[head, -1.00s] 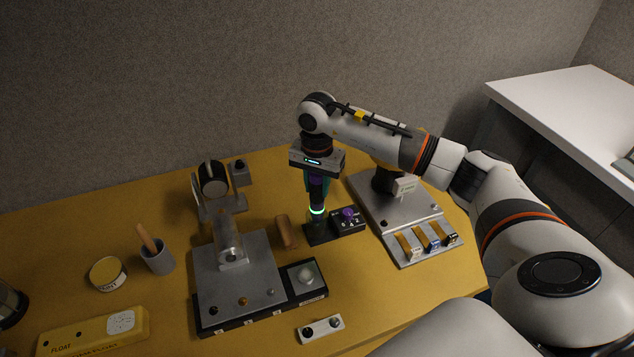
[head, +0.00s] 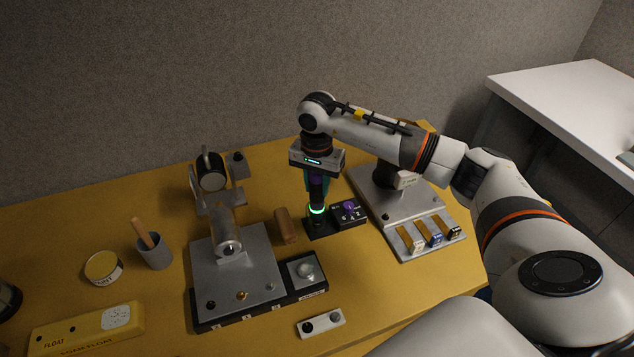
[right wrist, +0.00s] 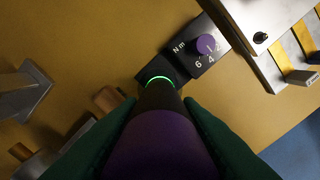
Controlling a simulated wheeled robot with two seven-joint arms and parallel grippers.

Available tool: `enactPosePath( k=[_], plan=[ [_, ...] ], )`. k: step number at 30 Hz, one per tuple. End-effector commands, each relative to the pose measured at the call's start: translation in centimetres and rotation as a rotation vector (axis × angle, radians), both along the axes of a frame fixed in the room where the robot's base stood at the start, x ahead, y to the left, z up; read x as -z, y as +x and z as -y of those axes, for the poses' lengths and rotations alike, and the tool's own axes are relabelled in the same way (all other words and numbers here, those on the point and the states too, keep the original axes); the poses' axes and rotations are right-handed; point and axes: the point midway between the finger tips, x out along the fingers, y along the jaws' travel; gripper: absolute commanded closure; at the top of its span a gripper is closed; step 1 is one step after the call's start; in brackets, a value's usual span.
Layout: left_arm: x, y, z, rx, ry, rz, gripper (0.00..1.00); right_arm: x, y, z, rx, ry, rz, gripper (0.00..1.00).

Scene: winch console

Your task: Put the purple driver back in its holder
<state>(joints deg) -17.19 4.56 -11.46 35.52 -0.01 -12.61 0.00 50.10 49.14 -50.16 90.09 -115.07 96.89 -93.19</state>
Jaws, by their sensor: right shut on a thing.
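The purple driver (head: 316,188) is upright, with a dark lower part and a lit green ring near its bottom. My right gripper (head: 316,180) is shut around its upper body from above. The driver also shows in the right wrist view (right wrist: 160,140), between the green fingers. Its holder (head: 322,231) is a black block beside a torque box with a purple dial (head: 348,208). In the right wrist view the driver's lower end overlaps the holder block (right wrist: 148,74). The tip is hidden, so I cannot tell whether it is seated. My left gripper is not in view.
A brown wooden piece (head: 286,224) lies left of the holder. A grey winch plate (head: 215,275) stands further left. A small white two-button box (head: 320,323) lies in front.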

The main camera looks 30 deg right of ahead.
Motion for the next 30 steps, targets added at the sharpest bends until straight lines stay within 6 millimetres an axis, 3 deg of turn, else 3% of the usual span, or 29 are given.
enactPosePath(
  k=[5, 6, 11, 22, 30],
  plan=[
    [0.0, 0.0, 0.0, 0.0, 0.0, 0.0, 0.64, -0.1, 0.0, 0.0, 0.001, 0.0, 0.002, 1.0],
    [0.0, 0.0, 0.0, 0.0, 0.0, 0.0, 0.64, -0.1, 0.0, 0.0, 0.001, 0.0, 0.002, 0.68],
    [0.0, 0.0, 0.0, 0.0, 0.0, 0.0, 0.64, -0.1, 0.0, 0.0, 0.0, 0.0, 0.001, 0.44],
    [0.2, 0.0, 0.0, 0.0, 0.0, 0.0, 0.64, -0.7, 0.0, 0.0, 0.0, 0.0, 0.001, 0.44],
    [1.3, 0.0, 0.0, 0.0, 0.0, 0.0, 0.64, -5.7, 0.1, 0.0, 0.0, -0.001, 0.006, 0.44]
  ],
)
